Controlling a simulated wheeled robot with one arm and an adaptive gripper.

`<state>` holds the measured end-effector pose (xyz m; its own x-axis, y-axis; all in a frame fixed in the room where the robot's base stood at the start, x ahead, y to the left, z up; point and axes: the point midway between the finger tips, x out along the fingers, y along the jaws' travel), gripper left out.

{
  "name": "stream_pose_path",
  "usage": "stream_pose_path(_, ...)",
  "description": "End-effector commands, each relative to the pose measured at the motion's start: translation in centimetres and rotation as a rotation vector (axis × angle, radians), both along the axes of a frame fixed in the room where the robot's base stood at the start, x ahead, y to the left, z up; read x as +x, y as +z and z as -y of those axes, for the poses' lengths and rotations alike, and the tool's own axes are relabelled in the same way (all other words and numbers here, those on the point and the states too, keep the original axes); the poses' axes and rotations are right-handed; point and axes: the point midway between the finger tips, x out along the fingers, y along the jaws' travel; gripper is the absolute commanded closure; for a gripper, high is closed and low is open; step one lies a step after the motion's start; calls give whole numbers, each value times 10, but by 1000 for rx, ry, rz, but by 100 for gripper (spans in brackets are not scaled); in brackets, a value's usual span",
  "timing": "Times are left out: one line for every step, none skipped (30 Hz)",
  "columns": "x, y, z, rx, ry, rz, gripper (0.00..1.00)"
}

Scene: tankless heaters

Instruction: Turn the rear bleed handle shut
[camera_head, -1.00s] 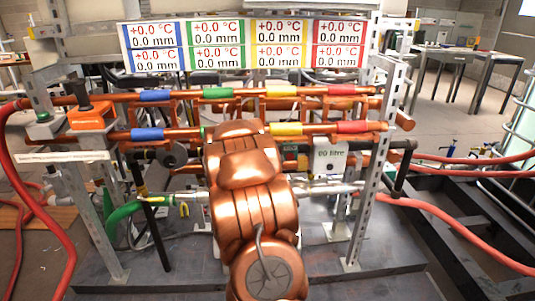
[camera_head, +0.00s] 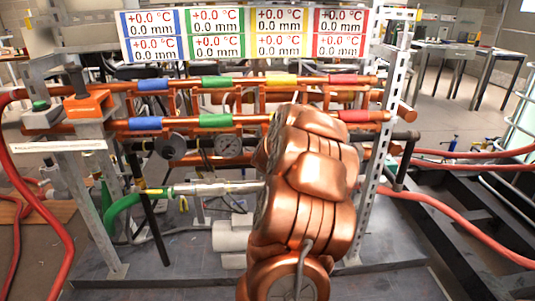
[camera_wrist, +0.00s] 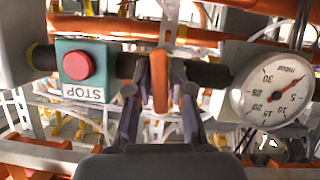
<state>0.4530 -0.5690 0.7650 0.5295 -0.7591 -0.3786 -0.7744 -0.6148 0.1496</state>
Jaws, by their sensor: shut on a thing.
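An orange handle (camera_wrist: 160,88) stands upright in the middle of the wrist view, on a dark pipe between a STOP box and a dial gauge. I cannot tell from its look alone whether it is the rear bleed handle. My gripper (camera_wrist: 160,72) has one dark finger on each side of the handle and is shut on it. In the head view, my copper-coloured arm covers the gripper and the handle, so neither shows there.
In the wrist view, the STOP box (camera_wrist: 80,68) with its red button is close left. A dial gauge (camera_wrist: 271,86) is close right. In the head view, a slotted metal post (camera_head: 380,165) stands just right of my arm. Copper pipes (camera_head: 110,126) run across the rig.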

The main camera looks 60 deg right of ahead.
Motion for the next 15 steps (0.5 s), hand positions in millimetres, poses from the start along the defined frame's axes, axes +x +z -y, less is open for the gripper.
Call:
stream_pose_path(0,0,1,11,-3,23,100)
stream_pose_path(0,0,1,19,-2,33,100)
stream_pose_path(0,0,1,29,-2,45,100)
stream_pose_path(0,0,1,36,-2,53,100)
stream_pose_path(0,0,1,44,-2,61,100)
stream_pose_path(0,-1,1,52,-2,69,100)
stream_pose_path(0,-1,0,56,-2,75,100)
stream_pose_path(0,-1,0,61,-1,79,100)
stream_pose_path(0,-1,0,66,0,85,100)
stream_pose_path(0,-1,0,69,0,86,100)
stream_pose_path(0,-1,0,71,0,90,100)
stream_pose_path(0,-1,0,73,0,92,100)
stream_pose_path(0,-1,0,75,0,94,100)
stream_pose_path(0,0,0,76,1,95,100)
stream_pose_path(0,0,0,77,0,95,100)
